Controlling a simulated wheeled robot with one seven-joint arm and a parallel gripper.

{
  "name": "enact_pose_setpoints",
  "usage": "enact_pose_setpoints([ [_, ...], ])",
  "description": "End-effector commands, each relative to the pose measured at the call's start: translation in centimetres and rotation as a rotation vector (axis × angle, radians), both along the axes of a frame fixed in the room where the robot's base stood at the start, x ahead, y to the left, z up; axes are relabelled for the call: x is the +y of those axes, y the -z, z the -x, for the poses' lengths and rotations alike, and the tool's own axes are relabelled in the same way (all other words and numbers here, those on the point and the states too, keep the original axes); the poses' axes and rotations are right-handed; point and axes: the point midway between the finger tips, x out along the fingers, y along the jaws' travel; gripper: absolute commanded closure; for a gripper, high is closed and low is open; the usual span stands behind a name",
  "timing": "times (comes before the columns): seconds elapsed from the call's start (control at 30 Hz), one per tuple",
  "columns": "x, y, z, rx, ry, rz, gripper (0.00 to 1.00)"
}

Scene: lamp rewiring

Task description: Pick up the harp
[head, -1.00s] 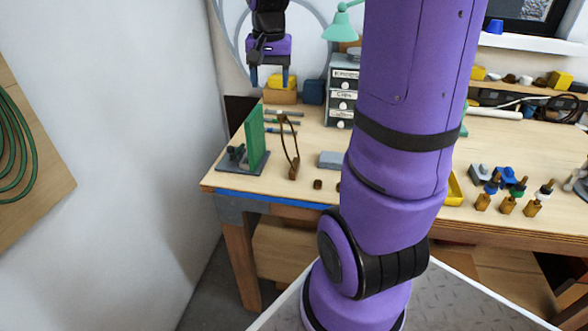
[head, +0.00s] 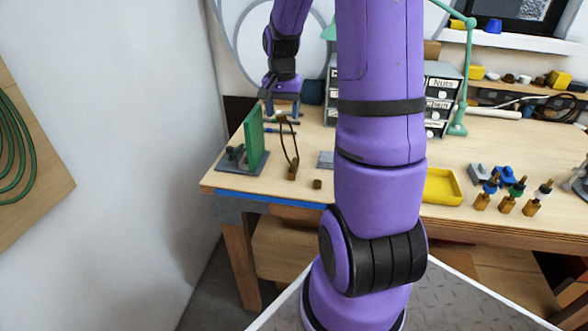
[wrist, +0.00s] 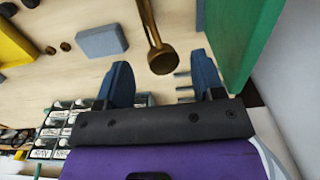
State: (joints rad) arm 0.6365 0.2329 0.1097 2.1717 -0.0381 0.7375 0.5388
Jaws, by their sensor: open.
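The harp (head: 296,168) is a thin brown-bronze loop standing upright on the workbench, to the right of a green upright board. In the wrist view the harp (wrist: 150,25) shows as a bronze bar with a rounded end. My gripper (head: 282,110) is pointing down at the top of the harp. Its two blue fingers are apart with nothing gripped. In the wrist view the harp's rounded end lies in line with the gap between the fingertips (wrist: 162,70); I cannot tell how far below them it is.
The green board (head: 254,138) on its grey base stands close to the left of the harp. A grey block (head: 326,159) and a small brown knob (head: 317,184) lie to the right. A yellow tray (head: 442,187) and labelled drawers (head: 440,100) are farther right.

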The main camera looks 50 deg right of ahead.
Motion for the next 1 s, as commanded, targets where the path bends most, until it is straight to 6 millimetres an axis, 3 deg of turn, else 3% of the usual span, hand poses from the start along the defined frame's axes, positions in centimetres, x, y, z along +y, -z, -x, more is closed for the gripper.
enact_pose_setpoints([
  [0.23, 0.4, 3.5, 0.0, 0.003, -0.001, -0.002, 0.38],
  [0.57, 0.5, 4.2, -0.1, 0.001, -0.001, -0.001, 0.38],
  [0.67, 0.5, 4.2, -0.1, 0.001, -0.001, -0.001, 0.56],
  [0.83, 0.5, 4.2, -0.1, 0.001, -0.001, -0.001, 0.95],
  [0.87, 0.5, 4.2, -0.1, 0.001, -0.001, -0.001, 1.0],
  [1.0, 0.4, 4.2, -0.1, 0.0, -0.001, 0.0, 1.0],
])
